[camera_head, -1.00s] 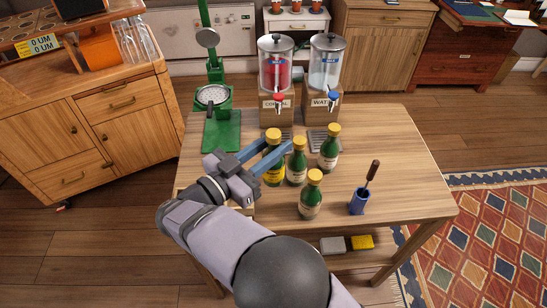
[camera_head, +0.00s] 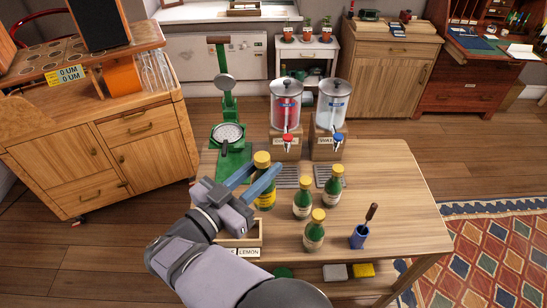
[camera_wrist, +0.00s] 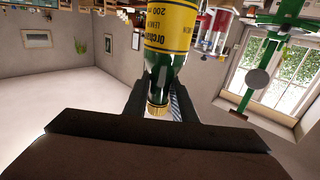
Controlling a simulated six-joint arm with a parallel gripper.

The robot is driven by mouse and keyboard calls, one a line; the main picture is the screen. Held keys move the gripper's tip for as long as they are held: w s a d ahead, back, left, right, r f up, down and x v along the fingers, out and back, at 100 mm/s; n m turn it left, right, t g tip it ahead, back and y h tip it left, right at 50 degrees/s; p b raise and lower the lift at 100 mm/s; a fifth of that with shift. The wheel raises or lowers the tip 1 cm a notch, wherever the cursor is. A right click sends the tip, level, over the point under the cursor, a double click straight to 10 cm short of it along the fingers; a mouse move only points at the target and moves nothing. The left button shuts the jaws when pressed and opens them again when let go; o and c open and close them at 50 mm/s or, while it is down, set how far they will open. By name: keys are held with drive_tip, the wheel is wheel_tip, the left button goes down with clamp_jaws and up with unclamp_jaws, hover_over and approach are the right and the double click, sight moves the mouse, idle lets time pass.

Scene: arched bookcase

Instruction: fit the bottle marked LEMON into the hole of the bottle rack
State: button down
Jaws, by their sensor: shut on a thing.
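My gripper (camera_head: 262,177) is shut on a green bottle with a yellow label and gold cap (camera_head: 265,199), at the left of the other bottles. In the wrist view the same bottle (camera_wrist: 171,28) hangs between the fingers with its cap toward my palm; its label appears upside down and seems to include LEMON. A low wooden box (camera_head: 250,236) at the table's front left carries a LEMON tag; my arm hides part of it, and I cannot see any holes in it. A wooden board with round holes (camera_head: 75,66) tops the left cabinet.
Three other green bottles stand close right: a near one (camera_head: 313,236), a middle one (camera_head: 302,204) and a far one (camera_head: 333,191). A blue cup with a tool (camera_head: 358,237) stands farther right. Behind are a green press (camera_head: 229,130) and two drink dispensers. The table's right side is clear.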

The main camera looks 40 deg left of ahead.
drive_tip(key=shift+s+a+r+n+y+p, duration=0.1)
drive_tip(key=shift+s+r+n+y+p, duration=0.6)
drive_tip(key=shift+y, duration=0.3)
wheel_tip(320, 180, down, 6)
drive_tip(key=s+a+n+g+y, duration=0.2)
drive_tip(key=n+y, duration=0.1)
drive_tip(key=y, duration=0.2)
drive_tip(key=shift+a+f+n+y, duration=0.15)
drive_tip(key=shift+a+n+y, duration=0.2)
drive_tip(key=shift+n+y, duration=0.05)
drive_tip(key=shift+s+r, duration=0.1)
drive_tip(key=shift+r, duration=0.1)
drive_tip(key=shift+f+b, duration=2.3)
drive_tip(key=shift+f, duration=0.65)
drive_tip(key=shift+f+b, duration=1.95)
drive_tip(key=shift+f, duration=0.85)
drive_tip(key=c, duration=1.4)
unclamp_jaws()
drive_tip(key=shift+s+d, duration=0.1)
